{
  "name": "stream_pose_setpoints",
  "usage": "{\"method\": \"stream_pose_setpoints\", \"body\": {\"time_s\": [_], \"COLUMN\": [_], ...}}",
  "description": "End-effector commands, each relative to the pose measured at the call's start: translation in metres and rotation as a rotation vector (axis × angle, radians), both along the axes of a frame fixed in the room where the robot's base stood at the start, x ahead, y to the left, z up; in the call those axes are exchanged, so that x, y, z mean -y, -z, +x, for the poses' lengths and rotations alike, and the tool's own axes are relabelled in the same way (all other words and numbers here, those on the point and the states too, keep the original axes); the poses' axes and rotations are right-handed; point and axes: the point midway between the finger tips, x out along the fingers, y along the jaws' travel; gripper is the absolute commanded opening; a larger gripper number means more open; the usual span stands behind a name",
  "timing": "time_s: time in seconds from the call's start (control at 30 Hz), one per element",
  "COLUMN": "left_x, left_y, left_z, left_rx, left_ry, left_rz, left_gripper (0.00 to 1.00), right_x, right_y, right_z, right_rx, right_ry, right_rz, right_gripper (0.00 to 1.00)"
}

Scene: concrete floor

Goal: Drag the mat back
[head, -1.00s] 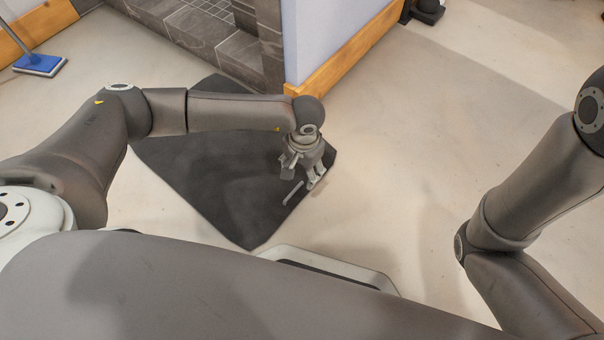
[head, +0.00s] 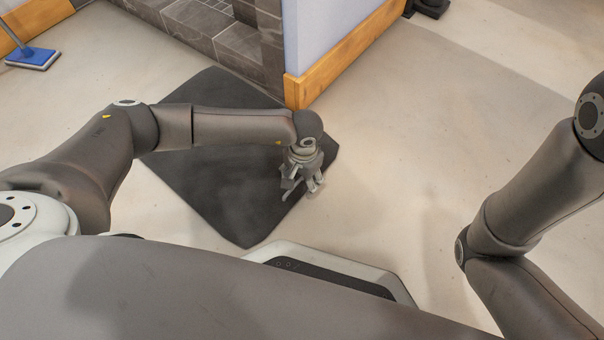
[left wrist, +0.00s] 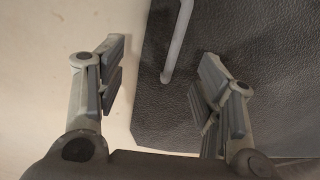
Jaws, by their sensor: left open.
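The dark mat (head: 215,185) lies on the floor in the head view, its far side close to the wall corner and tiled step. My left gripper (head: 303,190) points down over the mat near its right edge. A thin grey bar lies by the fingers there. In the left wrist view, my left gripper (left wrist: 160,80) is open. The bar (left wrist: 178,40) shows between its fingers, over the textured mat (left wrist: 275,60). The left finger is over bare floor, the right over the mat. Contact with the bar cannot be told. My right arm shows, but its gripper does not.
A wall corner with a wooden baseboard (head: 345,62) stands behind the mat. The grey tiled step (head: 225,45) is to its left. A blue mop head (head: 32,57) rests at far left. The concrete floor (head: 420,130) to the right is clear.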

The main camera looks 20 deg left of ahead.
Motion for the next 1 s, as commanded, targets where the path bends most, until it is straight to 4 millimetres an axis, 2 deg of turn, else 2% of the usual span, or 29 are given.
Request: {"method": "stream_pose_setpoints", "body": {"time_s": [0.03, 0.13, 0.47, 0.57, 0.93, 1.0], "left_x": [0.0, 0.0, -0.0003, -0.0004, -0.0011, -0.0015], "left_y": [0.0127, 0.0201, 0.0214, 0.0214, 0.022, 0.0222], "left_z": [-0.0001, 0.0002, 0.0005, 0.0005, 0.0004, 0.0004], "left_rx": [-0.001, 0.0, 0.001, 0.001, 0.0, 0.001], "left_ry": [0.0, 0.001, 0.001, 0.001, -0.001, -0.001], "left_rz": [-0.001, -0.001, -0.001, 0.0, 0.001, 0.002], "left_gripper": [0.61, 0.61, 0.61, 0.51, 0.04, 0.0], "right_x": [0.0, 0.0, -0.0001, 0.0, 0.0, 0.0001], "right_y": [0.0103, 0.0151, 0.0149, 0.0149, 0.015, 0.0151], "right_z": [0.0, 0.0001, 0.0002, 0.0003, 0.0005, 0.0006], "right_rx": [0.0, 0.0, -0.001, -0.001, -0.001, -0.001], "right_ry": [0.0, 0.0, 0.0, 0.0, 0.0, 0.0], "right_rz": [0.0, 0.0, 0.0, 0.0, 0.0, 0.0], "right_gripper": [0.43, 0.43, 0.43, 0.43, 0.43, 0.43]}}
